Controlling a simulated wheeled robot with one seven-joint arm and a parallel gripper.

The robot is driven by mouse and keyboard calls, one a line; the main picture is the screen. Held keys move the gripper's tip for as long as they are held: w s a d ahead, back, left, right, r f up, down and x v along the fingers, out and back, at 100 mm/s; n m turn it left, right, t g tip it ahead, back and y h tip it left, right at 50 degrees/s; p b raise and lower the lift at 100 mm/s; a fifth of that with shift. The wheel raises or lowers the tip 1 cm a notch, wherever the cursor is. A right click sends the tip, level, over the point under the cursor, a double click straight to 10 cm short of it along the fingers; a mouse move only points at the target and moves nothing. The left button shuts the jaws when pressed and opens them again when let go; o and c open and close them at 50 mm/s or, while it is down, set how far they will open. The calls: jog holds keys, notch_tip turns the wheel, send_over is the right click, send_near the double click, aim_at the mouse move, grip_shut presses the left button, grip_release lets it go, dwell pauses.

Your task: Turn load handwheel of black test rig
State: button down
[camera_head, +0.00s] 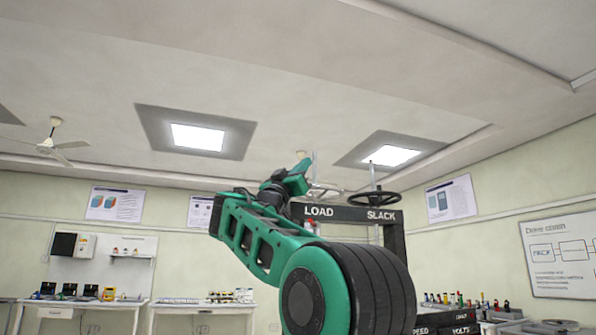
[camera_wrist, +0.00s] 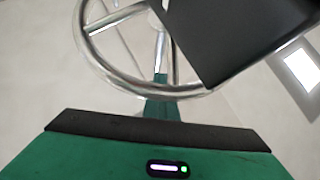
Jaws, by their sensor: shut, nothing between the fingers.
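The black test rig (camera_head: 343,214) has a top beam marked LOAD and SLACK. A pale metal handwheel (camera_head: 325,190) stands above the LOAD label, partly hidden by my arm. The silver handwheel (camera_wrist: 112,72) also fills the upper middle of the wrist view, with spokes and a round rim. My gripper (camera_head: 304,164) is raised just left of the LOAD wheel in the head view, shut and empty. The wheel is close to it in the wrist view, but I cannot tell whether they touch. The fingertips do not show clearly.
A black handwheel (camera_head: 374,198) stands above SLACK, right of the load wheel. A large dark panel (camera_wrist: 235,40) crosses the upper right of the wrist view. Benches with items stand by the back wall (camera_head: 205,309) and to the right (camera_head: 525,326). My arm hides much of the rig.

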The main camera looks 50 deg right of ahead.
jog(key=c, duration=1.7)
grip_release()
jog(key=v, duration=1)
jog(key=shift+w+a+f, duration=0.1)
jog(key=shift+a+f, duration=0.2)
